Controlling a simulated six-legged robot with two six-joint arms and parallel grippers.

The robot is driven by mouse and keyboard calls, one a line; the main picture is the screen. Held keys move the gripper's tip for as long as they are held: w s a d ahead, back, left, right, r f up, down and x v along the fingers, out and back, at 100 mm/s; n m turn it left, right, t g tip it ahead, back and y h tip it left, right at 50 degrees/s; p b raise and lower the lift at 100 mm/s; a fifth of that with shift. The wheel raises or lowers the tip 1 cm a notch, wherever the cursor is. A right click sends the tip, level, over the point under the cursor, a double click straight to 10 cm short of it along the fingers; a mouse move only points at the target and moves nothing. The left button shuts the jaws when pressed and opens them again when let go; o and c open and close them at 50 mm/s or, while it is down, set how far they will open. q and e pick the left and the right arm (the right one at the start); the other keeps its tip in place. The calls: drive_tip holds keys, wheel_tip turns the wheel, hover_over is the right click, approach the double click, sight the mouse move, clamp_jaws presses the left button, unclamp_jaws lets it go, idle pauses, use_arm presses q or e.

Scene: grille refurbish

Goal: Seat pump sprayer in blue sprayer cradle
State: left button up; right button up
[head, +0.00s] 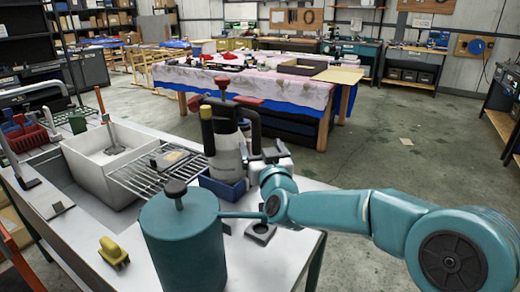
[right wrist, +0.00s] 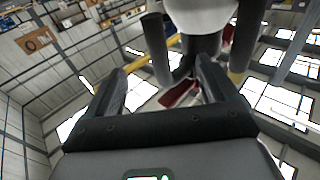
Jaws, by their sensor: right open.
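The pump sprayer (head: 229,162) has a pale body, a dark top, black side grips and a red T-shaped handle. It stands upright, its lower end inside the blue sprayer cradle (head: 222,188) on the bench. How deep it sits is hidden by the cradle wall. My right gripper (head: 256,150) is at the sprayer's right side. In the right wrist view its two dark fingers (right wrist: 158,75) are apart, with the sprayer's dark part (right wrist: 200,48) and red handle just beyond and between them. Contact cannot be told. My left gripper is not in view.
A teal can (head: 186,245) with a dark knob and thin spout stands in front of the cradle. A wire rack (head: 148,180) and white sink (head: 105,165) lie to the left. A yellow object (head: 113,252) is at the front. The bench's front right is mostly clear.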

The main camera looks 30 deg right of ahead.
drive_tip(key=b+v, duration=0.1)
drive_tip(key=v, duration=0.2)
drive_tip(key=shift+s, duration=0.15)
idle(0.7)
